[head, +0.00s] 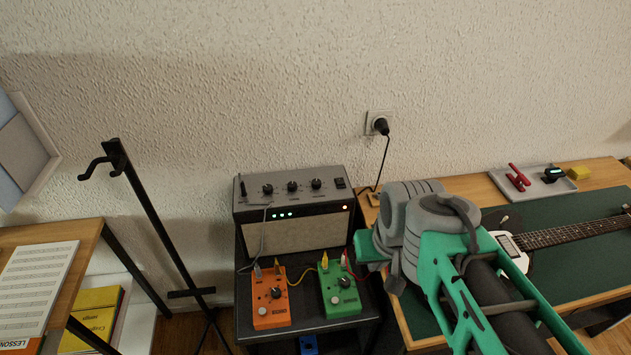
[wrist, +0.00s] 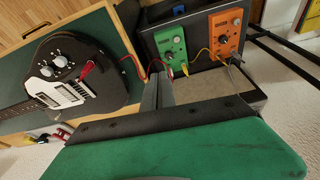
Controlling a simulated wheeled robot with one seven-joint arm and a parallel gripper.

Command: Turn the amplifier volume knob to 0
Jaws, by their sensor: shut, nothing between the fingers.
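The amplifier (head: 295,236) is a grey box with a light grille, standing on a dark stand. Its top panel has three black knobs: left (head: 268,189), middle (head: 292,187) and right (head: 316,184). Their labels are too small to read, so I cannot tell which is the volume knob. In the wrist view the amplifier's grille (wrist: 210,112) shows beyond my gripper, but its knobs are hidden. My gripper (wrist: 158,90) is shut and empty. In the head view my arm is right of the amplifier, apart from the knobs, and the fingertips are not clearly visible.
An orange pedal (head: 270,302) and a green pedal (head: 340,294) sit in front of the amplifier with cables. A black stand (head: 150,220) rises at left. An electric guitar (wrist: 75,75) lies on the right desk. A plug (head: 381,126) is in the wall. Space above the amplifier is clear.

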